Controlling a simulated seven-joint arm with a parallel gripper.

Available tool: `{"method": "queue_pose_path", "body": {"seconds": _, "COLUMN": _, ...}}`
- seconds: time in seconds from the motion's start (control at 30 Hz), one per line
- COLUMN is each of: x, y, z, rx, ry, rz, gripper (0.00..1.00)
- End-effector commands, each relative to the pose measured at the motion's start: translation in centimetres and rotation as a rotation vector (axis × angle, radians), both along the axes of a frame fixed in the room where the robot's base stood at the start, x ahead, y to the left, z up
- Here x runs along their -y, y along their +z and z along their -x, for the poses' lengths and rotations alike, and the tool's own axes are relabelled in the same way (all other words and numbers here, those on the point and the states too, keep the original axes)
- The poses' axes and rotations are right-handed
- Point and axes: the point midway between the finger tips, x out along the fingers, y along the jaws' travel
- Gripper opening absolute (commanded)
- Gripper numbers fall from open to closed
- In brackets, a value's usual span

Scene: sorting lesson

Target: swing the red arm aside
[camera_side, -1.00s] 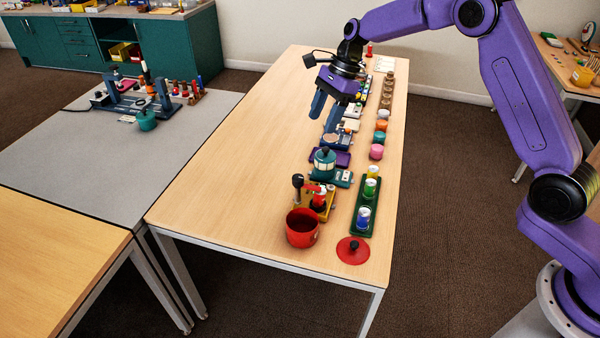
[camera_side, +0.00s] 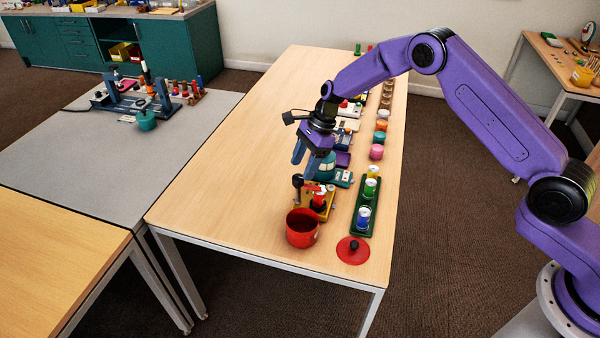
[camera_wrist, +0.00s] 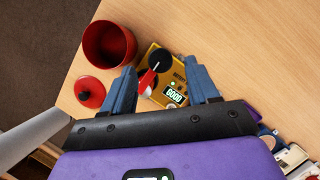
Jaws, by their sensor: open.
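The red arm (camera_side: 312,187) sits on a yellow device (camera_side: 327,212) near the front end of the long wooden table. In the wrist view the red arm (camera_wrist: 147,82) slants beside a round black knob (camera_wrist: 160,60) on the yellow device (camera_wrist: 180,76), with a panel reading "GOOD". My gripper (camera_side: 303,165) is open, pointing down, just above and behind the device in the side view. In the wrist view the red arm lies between the fingers of my gripper (camera_wrist: 160,68), nearer the left one. I cannot tell whether anything touches it.
A red pot (camera_side: 303,228) stands just in front of the device, with its red lid (camera_side: 352,251) to the right. A green rack (camera_side: 367,208) of colored jars runs along the right side. Other devices stand behind, partly hidden by my gripper. The table's left half is clear.

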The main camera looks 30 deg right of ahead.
Motion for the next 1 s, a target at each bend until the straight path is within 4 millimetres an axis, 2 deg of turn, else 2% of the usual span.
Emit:
{"method": "queue_pose_path", "body": {"seconds": 0.1, "x": -0.6, "y": -1.6, "z": 0.0, "rx": -0.001, "ry": 0.001, "rz": 0.001, "gripper": 0.59}}
{"method": "queue_pose_path", "body": {"seconds": 0.23, "x": -1.1, "y": -2.6, "z": 0.0, "rx": 0.0, "ry": 0.002, "rz": 0.0, "gripper": 0.59}}
{"method": "queue_pose_path", "body": {"seconds": 0.6, "x": -1.3, "y": -3.1, "z": 0.0, "rx": 0.001, "ry": 0.001, "rz": 0.0, "gripper": 0.59}}
{"method": "queue_pose_path", "body": {"seconds": 0.63, "x": -1.3, "y": -3.1, "z": 0.0, "rx": 0.001, "ry": 0.001, "rz": 0.0, "gripper": 0.56}}
{"method": "queue_pose_path", "body": {"seconds": 0.8, "x": -1.3, "y": -3.1, "z": 0.0, "rx": 0.001, "ry": 0.001, "rz": 0.0, "gripper": 0.04}}
{"method": "queue_pose_path", "body": {"seconds": 1.0, "x": -1.2, "y": -3.1, "z": 0.0, "rx": 0.0, "ry": 0.006, "rz": 0.0, "gripper": 0.04}}
